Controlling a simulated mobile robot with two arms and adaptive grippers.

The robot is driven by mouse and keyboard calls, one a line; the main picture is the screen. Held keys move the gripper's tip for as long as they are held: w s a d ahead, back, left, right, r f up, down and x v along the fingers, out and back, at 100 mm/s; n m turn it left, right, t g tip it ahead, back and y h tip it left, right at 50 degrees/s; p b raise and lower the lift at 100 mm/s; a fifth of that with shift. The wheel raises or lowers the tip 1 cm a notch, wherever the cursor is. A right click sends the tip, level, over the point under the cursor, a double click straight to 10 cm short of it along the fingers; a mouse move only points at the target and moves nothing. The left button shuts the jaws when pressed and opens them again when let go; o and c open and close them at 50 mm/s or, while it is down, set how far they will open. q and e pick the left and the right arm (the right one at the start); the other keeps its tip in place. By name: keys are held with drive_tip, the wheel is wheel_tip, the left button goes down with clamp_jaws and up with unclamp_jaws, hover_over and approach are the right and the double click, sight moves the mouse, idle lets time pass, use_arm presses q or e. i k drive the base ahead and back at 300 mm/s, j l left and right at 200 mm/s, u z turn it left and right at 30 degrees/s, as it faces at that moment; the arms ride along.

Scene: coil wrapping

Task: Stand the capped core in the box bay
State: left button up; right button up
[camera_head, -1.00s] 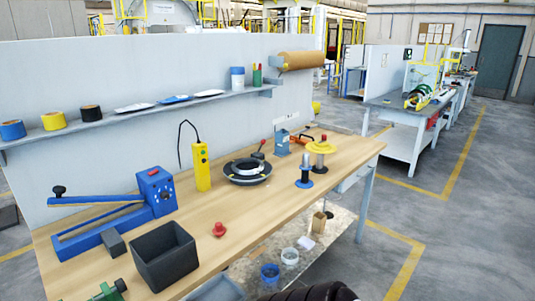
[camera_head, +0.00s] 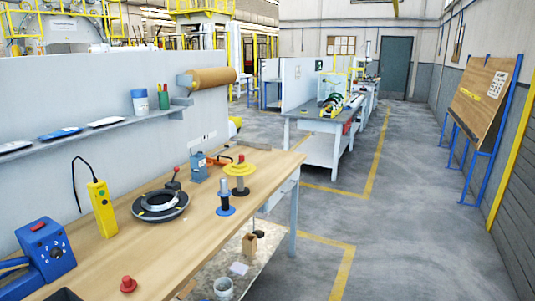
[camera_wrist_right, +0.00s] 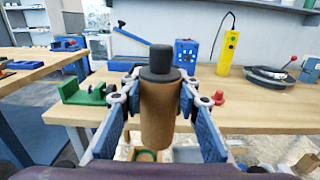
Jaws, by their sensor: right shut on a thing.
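The capped core (camera_wrist_right: 158,110) is a brown cylinder with a dark grey cap (camera_wrist_right: 160,62) on top. It shows upright in the right wrist view. My right gripper (camera_wrist_right: 155,98) is shut on it, with one finger on each side of the brown body. The core hangs in front of the workbench edge, and its lower end overlaps the view of the lower shelf. Neither the core nor my grippers show in the head view. I cannot make out a box bay for certain. My left gripper is not in view.
The wooden workbench (camera_head: 150,235) holds a blue tool (camera_head: 45,250), a yellow pendant (camera_head: 101,208), a round dark fixture (camera_head: 160,205), a red knob (camera_head: 128,284) and spool stands (camera_head: 225,198). A lower shelf carries small containers (camera_head: 223,288). The floor (camera_head: 400,240) on the right is open.

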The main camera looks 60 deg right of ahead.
sight(250, 155)
drive_tip(key=i+l+z, duration=0.1)
drive_tip(key=l+z, duration=0.35)
drive_tip(key=i+l+z, duration=0.15)
drive_tip(key=z, duration=0.25)
drive_tip(key=i+l+z, duration=0.2)
drive_tip(key=l+z, duration=0.25)
drive_tip(key=i+l+z, duration=0.2)
drive_tip(key=z, duration=0.25)
drive_tip(key=i+l+z, duration=0.1)
drive_tip(key=i+z, duration=0.15)
drive_tip(key=z, duration=0.15)
drive_tip(key=i+z, duration=0.25)
drive_tip(key=z, duration=0.2)
drive_tip(key=i+l, duration=0.1)
drive_tip(key=i, duration=0.5)
drive_tip(key=i+l+u, duration=0.1)
drive_tip(key=i, duration=0.5)
drive_tip(key=i+u, duration=0.2)
drive_tip(key=u, duration=0.25)
drive_tip(key=i+u, duration=0.15)
drive_tip(key=u, duration=0.3)
drive_tip(key=i+l+u, duration=0.15)
drive_tip(key=u, duration=0.3)
drive_tip(key=i+u, duration=0.25)
drive_tip(key=u, duration=0.25)
drive_tip(key=i+l+u, duration=0.2)
drive_tip(key=u, duration=0.3)
